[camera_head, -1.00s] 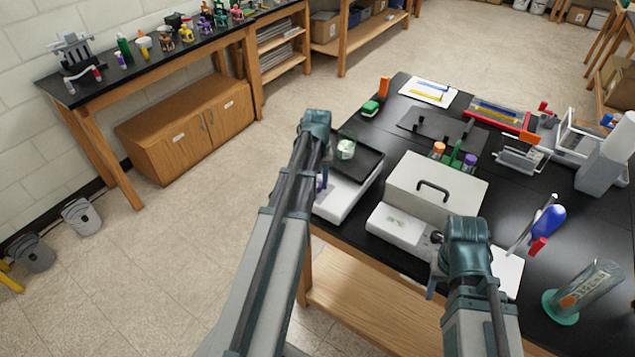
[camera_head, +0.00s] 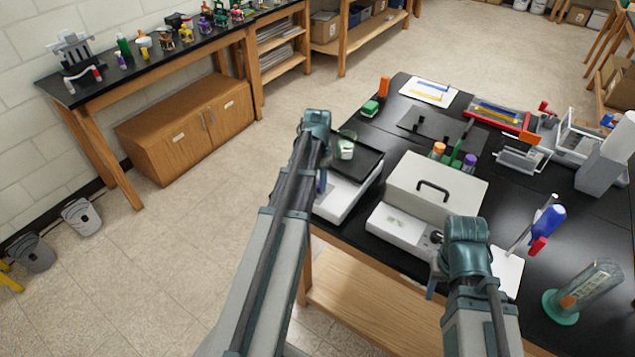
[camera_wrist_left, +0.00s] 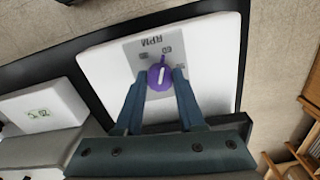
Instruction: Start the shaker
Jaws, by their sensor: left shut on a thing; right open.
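The shaker (camera_head: 345,197) has a white base and a black platform (camera_head: 368,161), with a small glass vessel (camera_head: 346,149) on it. My left gripper (camera_wrist_left: 159,82) is shut on this knob, one finger on each side. In the head view my left wrist partly hides the shaker's left side. My right gripper (camera_head: 434,282) is open, low in front of the bench edge; its fingers are mostly hidden.
A white box with a handle (camera_head: 435,189) stands right of the shaker, with a dial on its lower front. A blue-handled tool (camera_head: 547,221) and a tilted clear cylinder (camera_head: 598,283) stand at the right. Tubes (camera_head: 455,157) stand behind the box.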

